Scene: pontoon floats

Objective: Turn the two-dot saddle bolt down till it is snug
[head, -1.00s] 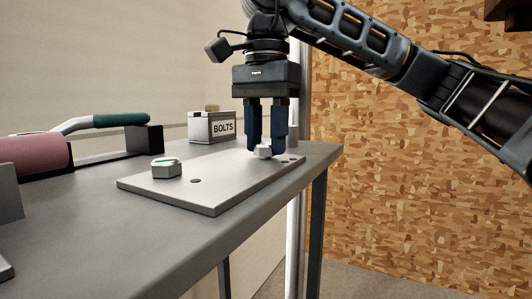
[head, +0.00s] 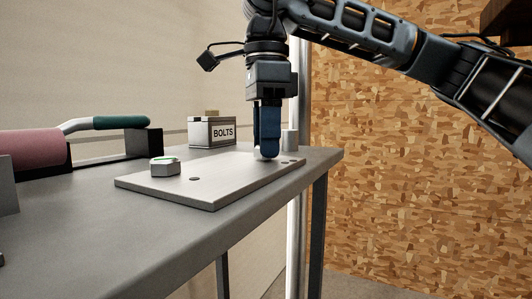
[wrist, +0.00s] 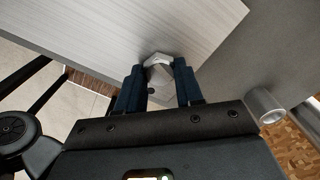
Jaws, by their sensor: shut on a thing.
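A pale metal plate (head: 215,188) lies on the grey bench. My gripper (head: 267,153) points straight down over its right part, with its blue fingers shut on a hex bolt head (head: 258,156). The fingers hide most of this head in the head view. In the wrist view the bolt head (wrist: 158,61) shows between the two fingertips (wrist: 158,70). Two small dark dots (head: 287,162) are on the plate just right of the gripped bolt. A second hex bolt (head: 165,167), with a green mark on top, stands at the plate's left. How far the gripped bolt is seated is hidden.
A dark round spot (head: 195,179) is on the plate between the bolts. A box labelled BOLTS (head: 212,132) stands behind. A grey cylinder (head: 290,140) stands right of the gripper. A green-handled tool (head: 120,122) and a pink roll (head: 32,150) are at left.

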